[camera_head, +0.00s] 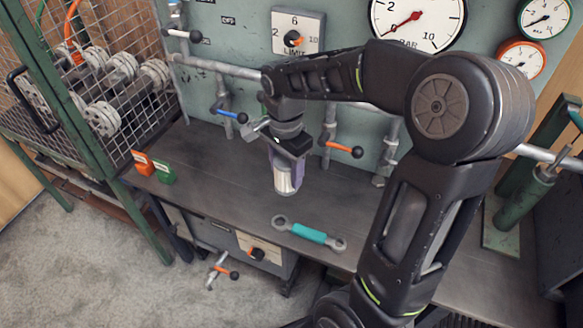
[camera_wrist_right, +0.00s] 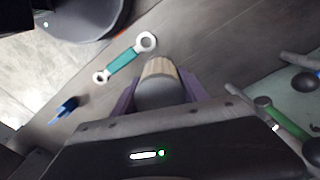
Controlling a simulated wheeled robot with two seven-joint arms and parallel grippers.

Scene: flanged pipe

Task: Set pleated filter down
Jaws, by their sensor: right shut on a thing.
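The pleated filter (camera_head: 287,180) is a short pale cylinder with vertical pleats, held roughly upright over the dark workbench (camera_head: 215,160). My right gripper (camera_head: 288,160) comes from above and is shut on it, with purple fingers on either side. In the right wrist view the filter (camera_wrist_right: 160,85) shows its grey end and tan side between the purple fingers (camera_wrist_right: 160,98). I cannot tell whether its lower end touches the bench. My left gripper is in neither view.
A teal-handled wrench (camera_head: 310,234) lies near the bench's front edge. Orange (camera_head: 143,163) and green (camera_head: 164,172) blocks stand at the left end. Pipes with valve levers (camera_head: 343,149) stick out behind the filter. A wire cage (camera_head: 110,80) stands left.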

